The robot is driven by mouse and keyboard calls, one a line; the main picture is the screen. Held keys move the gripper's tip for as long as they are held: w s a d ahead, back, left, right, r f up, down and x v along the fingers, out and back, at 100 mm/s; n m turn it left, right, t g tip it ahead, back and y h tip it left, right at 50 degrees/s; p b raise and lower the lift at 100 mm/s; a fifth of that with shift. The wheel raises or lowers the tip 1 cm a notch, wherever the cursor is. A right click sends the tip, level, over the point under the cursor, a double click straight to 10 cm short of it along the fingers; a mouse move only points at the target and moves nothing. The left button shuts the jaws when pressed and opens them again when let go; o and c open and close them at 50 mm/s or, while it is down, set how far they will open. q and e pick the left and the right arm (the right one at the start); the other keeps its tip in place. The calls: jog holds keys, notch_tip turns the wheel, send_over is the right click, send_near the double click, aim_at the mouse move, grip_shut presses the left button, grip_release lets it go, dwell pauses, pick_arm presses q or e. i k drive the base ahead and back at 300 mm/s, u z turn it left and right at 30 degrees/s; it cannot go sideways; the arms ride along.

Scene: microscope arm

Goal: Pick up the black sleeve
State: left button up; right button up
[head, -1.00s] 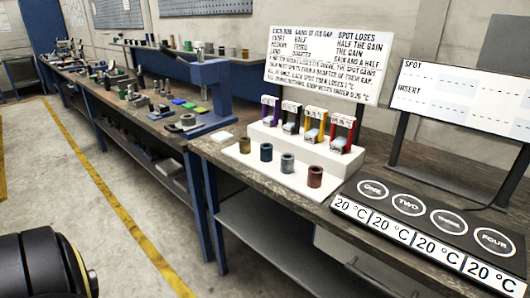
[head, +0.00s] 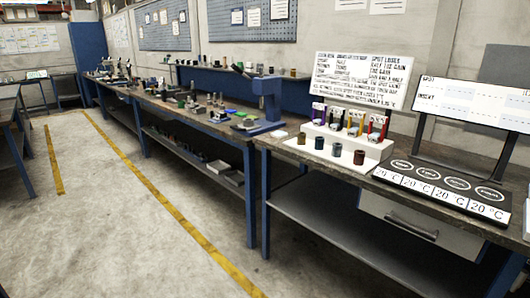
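Several small coloured holders stand in a row on a white stepped stand (head: 345,134) on the workbench. From left they are purple (head: 318,112), black (head: 336,117), yellow (head: 355,121) and red (head: 377,127). The black one, second from left, looks like the black sleeve, but it is too small here to be sure. A row of short cylinders stands in front: brass (head: 301,138), dark blue (head: 319,143), grey (head: 337,150) and dark red (head: 359,157). Neither of my grippers is in view.
A sign (head: 358,82) stands behind the stand. To the right are a black pad (head: 435,188) with numbered circles and "20 °C" labels, and a screen (head: 478,101). A blue press-like device (head: 268,100) stands to the left. The floor (head: 130,230) before the benches is clear.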

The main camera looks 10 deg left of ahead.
aim_at(319, 140)
jog(key=u, duration=0.8)
jog(key=i, duration=1)
jog(key=u, duration=0.45)
